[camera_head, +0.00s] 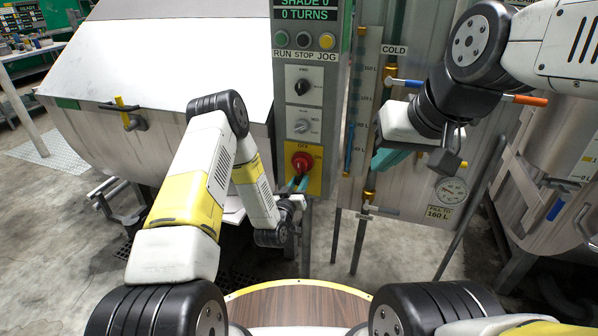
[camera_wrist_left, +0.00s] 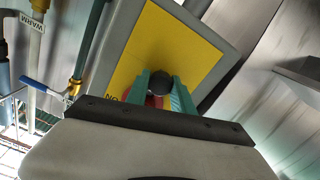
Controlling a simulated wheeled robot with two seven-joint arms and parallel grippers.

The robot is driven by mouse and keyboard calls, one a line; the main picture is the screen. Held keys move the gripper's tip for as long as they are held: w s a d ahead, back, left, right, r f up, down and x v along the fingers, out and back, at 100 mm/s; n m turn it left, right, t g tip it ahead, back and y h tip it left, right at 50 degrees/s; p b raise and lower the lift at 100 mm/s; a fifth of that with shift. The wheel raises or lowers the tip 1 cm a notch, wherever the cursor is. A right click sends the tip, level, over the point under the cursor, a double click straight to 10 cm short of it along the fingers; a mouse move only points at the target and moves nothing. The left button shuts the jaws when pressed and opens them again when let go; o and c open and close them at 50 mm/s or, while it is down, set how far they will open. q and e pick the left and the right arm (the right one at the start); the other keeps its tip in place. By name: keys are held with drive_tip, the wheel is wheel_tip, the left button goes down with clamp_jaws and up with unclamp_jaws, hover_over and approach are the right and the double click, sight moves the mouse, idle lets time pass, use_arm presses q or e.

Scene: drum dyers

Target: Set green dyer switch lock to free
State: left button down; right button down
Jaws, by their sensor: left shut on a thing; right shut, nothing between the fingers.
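The dyer's control panel (camera_head: 326,110) stands at centre. Low on it, a yellow plate (camera_head: 314,183) marked OFF and ON carries a red rotary switch (camera_head: 302,161). My left gripper (camera_head: 298,183) has its green fingers shut at the lower part of this switch. In the left wrist view the left gripper (camera_wrist_left: 159,92) closes around a black round knob (camera_wrist_left: 160,82), with red showing behind it on the yellow plate (camera_wrist_left: 180,50). The fingers partly hide the switch. My right gripper (camera_head: 388,158) is shut and empty, in front of the pipe panel on the right.
Two smaller knobs (camera_head: 302,87) sit above the switch, with RUN, STOP and JOG buttons (camera_head: 304,40) higher up. Pipes with a blue-handled valve (camera_head: 405,83) and a gauge (camera_head: 451,190) are on the right. A large metal drum (camera_head: 165,120) fills the left. A wooden round top (camera_head: 300,308) lies in front.

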use_arm(q)
drive_tip(key=shift+s+f, duration=0.1)
drive_tip(key=shift+f, duration=1.1)
drive_tip(key=c, duration=1.1)
unclamp_jaws()
drive_tip(key=v, duration=0.7)
drive_tip(key=shift+s+a+r, duration=0.1)
drive_tip(key=shift+s, duration=0.2)
